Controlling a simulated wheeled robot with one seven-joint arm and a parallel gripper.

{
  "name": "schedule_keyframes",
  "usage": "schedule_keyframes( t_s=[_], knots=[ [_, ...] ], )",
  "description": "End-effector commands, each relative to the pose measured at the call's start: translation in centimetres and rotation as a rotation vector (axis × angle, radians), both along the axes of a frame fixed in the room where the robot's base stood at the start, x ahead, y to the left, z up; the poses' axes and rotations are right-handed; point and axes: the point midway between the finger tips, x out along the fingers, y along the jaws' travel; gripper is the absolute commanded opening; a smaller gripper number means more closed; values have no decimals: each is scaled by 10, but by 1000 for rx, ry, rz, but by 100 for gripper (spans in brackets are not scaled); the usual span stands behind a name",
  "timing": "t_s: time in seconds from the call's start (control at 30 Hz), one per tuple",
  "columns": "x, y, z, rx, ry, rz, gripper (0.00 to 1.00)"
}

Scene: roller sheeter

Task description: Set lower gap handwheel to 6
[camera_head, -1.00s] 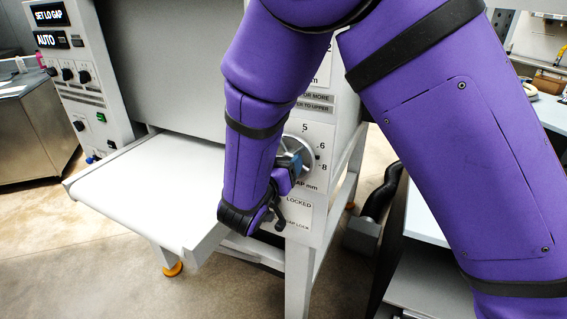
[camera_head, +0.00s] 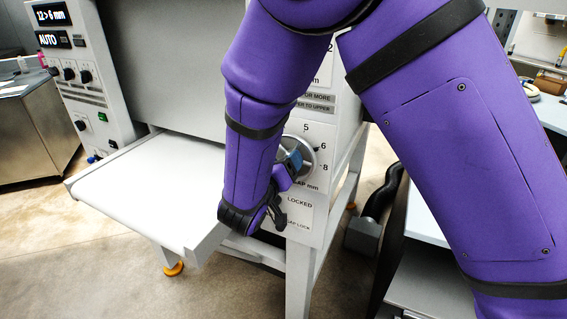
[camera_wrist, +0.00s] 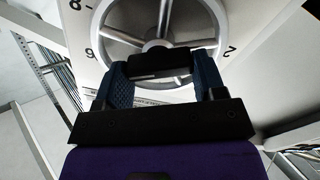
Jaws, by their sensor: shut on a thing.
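The lower gap handwheel (camera_head: 311,158) is a grey spoked wheel on the machine's white side panel, with 5, 6 and 8 printed around it. My forearm hides its left part. A small dark mark on the rim lies close to the 6. My gripper (camera_head: 291,164) is at the wheel's hub area. In the wrist view, the blue-padded fingers of my gripper (camera_wrist: 163,78) are shut on a dark grip piece (camera_wrist: 160,64) in front of the wheel (camera_wrist: 135,18). The display (camera_head: 52,14) reads "12>6 mm".
A second display (camera_head: 52,39) reads AUTO. Below the wheel are a LOCKED label (camera_head: 300,202) and a dark lever (camera_head: 277,214), partly hidden by my arm. The white infeed table (camera_head: 150,190) extends left of my arm. A grey bench (camera_head: 35,125) stands far left.

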Motion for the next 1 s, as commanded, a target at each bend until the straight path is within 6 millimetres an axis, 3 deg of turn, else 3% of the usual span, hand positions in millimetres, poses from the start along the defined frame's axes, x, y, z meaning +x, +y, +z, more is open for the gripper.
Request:
schedule_keyframes(
  t_s=[0.07, 0.1, 0.2, 0.57, 1.0],
  knots=[
    [-1, 0, -1, 0, 2, 1, 40],
    [-1, 0, -1, 0, 2, 1, 68],
    [-1, 0, -1, 1, 2, 1, 89],
    [-5, 3, 0, 1, 0, 2, 89],
    [-69, 39, 0, 1, 1, 4, 89]
  ],
)
